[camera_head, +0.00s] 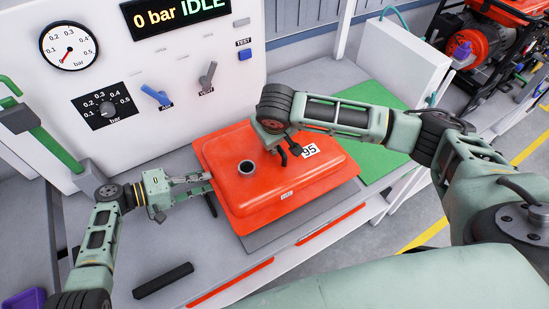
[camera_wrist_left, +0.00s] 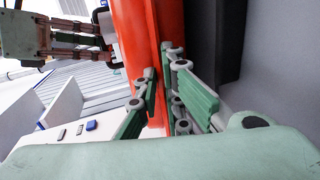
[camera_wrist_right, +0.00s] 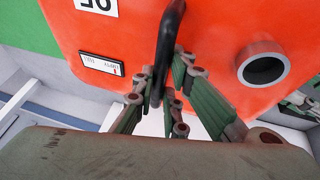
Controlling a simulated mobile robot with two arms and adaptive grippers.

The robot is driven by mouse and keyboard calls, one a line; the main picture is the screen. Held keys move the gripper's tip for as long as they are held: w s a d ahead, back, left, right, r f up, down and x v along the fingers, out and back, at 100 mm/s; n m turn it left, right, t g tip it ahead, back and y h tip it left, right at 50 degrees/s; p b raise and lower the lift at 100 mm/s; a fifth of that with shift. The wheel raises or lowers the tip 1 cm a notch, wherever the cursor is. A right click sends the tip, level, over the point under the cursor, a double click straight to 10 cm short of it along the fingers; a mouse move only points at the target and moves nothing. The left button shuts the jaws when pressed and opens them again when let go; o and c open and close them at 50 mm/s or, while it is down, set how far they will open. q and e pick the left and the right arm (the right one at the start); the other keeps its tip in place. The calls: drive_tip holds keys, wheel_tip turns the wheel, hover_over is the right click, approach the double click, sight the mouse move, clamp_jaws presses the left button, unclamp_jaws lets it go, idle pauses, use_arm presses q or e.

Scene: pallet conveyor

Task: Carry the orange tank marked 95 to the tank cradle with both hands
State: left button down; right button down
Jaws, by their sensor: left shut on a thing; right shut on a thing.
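The orange tank (camera_head: 270,185) carries a white 95 label (camera_head: 310,150), a round filler neck and a black handle on top. It is over a dark grey plate (camera_head: 300,225) on the bench; I cannot tell whether it touches it. My left gripper (camera_head: 208,183) is shut on the tank's left rim; the left wrist view shows its fingers (camera_wrist_left: 163,95) pinching the orange edge. My right gripper (camera_head: 284,150) is over the tank's top; in the right wrist view its fingers (camera_wrist_right: 160,90) are shut on the black handle (camera_wrist_right: 168,45). No cradle is clearly identifiable.
A white panel with a gauge (camera_head: 69,46), switches and an IDLE display (camera_head: 182,12) stands behind the bench. A black bar (camera_head: 163,281) lies at the front left. A green mat (camera_head: 375,125) lies right of the tank. A purple tray (camera_head: 24,299) is at far left.

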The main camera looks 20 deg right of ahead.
wheel_tip(320, 180, up, 3)
drive_tip(key=shift+w+a+r+p, duration=0.1)
drive_tip(key=shift+r+p, duration=0.05)
drive_tip(key=shift+p, duration=0.85)
drive_tip(key=shift+w, duration=0.1)
